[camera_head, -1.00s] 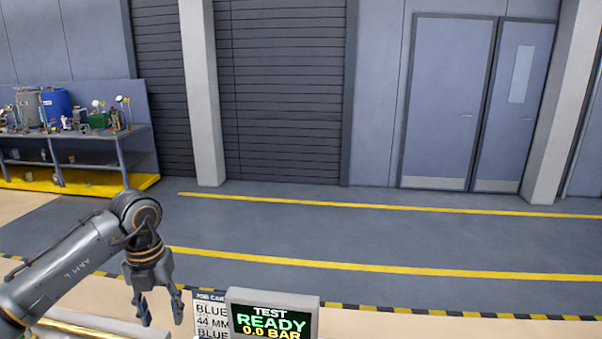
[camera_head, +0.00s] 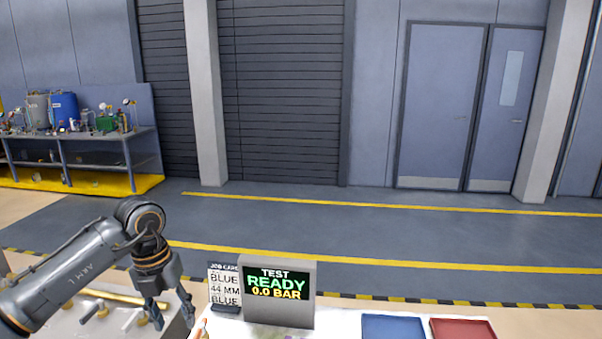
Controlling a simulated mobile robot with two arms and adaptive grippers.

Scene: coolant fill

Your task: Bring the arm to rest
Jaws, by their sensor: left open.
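My left arm comes in from the lower left, with its gripper (camera_head: 172,310) pointing down. Its fingers are apart, and I see nothing held between them. The gripper hangs in front of a light metal unit (camera_head: 98,322) with brass-coloured fittings at the lower left, and left of the job card. I cannot tell its height above that unit. My right gripper is not in view.
A test display (camera_head: 279,291) reads READY, 0.0 BAR. A job card (camera_head: 224,287) stands beside it. A blue tray (camera_head: 393,327) and a red tray (camera_head: 462,328) lie to the right. A workbench (camera_head: 80,146) stands far left. The grey floor beyond is clear.

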